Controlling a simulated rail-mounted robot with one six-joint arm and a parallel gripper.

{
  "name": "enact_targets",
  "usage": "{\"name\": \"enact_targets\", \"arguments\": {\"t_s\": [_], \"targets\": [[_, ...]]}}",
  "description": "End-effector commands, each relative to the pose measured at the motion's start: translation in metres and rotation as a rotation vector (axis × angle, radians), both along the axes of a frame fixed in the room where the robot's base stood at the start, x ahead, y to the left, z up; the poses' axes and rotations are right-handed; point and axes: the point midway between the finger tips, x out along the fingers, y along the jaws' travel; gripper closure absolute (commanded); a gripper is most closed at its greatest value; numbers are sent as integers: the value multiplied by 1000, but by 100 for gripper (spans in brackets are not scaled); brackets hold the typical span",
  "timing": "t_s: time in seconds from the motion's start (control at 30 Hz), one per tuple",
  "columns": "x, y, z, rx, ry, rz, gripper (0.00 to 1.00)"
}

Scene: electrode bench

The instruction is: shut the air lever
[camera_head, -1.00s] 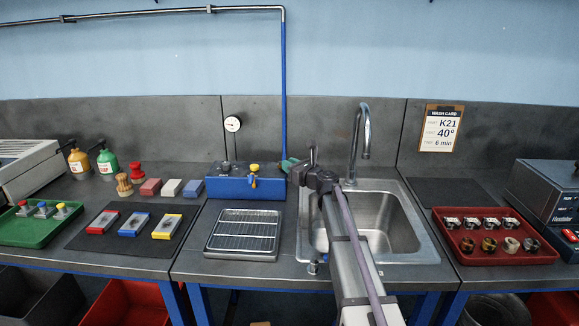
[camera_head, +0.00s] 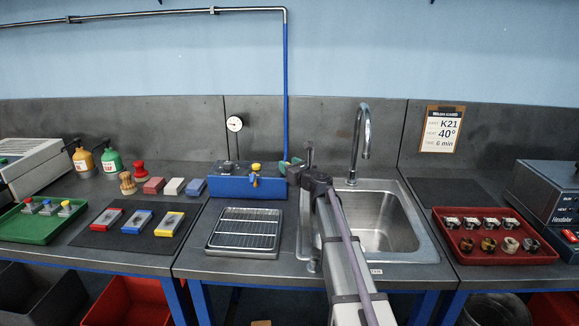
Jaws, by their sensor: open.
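A blue valve box (camera_head: 240,188) stands at the back of the bench, left of the sink. My gripper (camera_head: 285,165) is just right of the lever, close to the box's right end, pointing left. Its jaws are open and nothing shows between them. I cannot tell whether it touches the box.
A round gauge (camera_head: 234,124) stands behind the box, and a blue pipe (camera_head: 286,85) runs up the wall. A metal drying rack (camera_head: 243,231) lies in front. The sink (camera_head: 377,222) and tap (camera_head: 360,140) are to the right, coloured blocks (camera_head: 173,187) to the left.

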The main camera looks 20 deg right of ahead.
Motion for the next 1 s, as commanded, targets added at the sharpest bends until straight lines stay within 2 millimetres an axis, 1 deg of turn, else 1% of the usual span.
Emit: {"name": "enact_targets", "arguments": {"t_s": [0.07, 0.17, 0.27, 0.4, 0.53, 0.63, 0.87, 0.93, 0.97, 1.0], "targets": [[-4, -1, 0, 0, 0, 0, 55], [-17, -4, 0, 0, 0, -1, 55], [-38, -8, 0, 0, 0, -3, 55], [-74, -16, 0, 0, 0, -3, 55], [-99, -23, 0, 0, 0, -2, 55], [-106, -25, 0, 0, 0, 0, 55], [-105, -25, 0, 0, 0, 0, 55], [-105, -25, 8, 0, 0, 1, 55], [-105, -24, 16, 0, 0, 1, 55], [-104, -23, 30, 0, 0, 3, 55]]}}
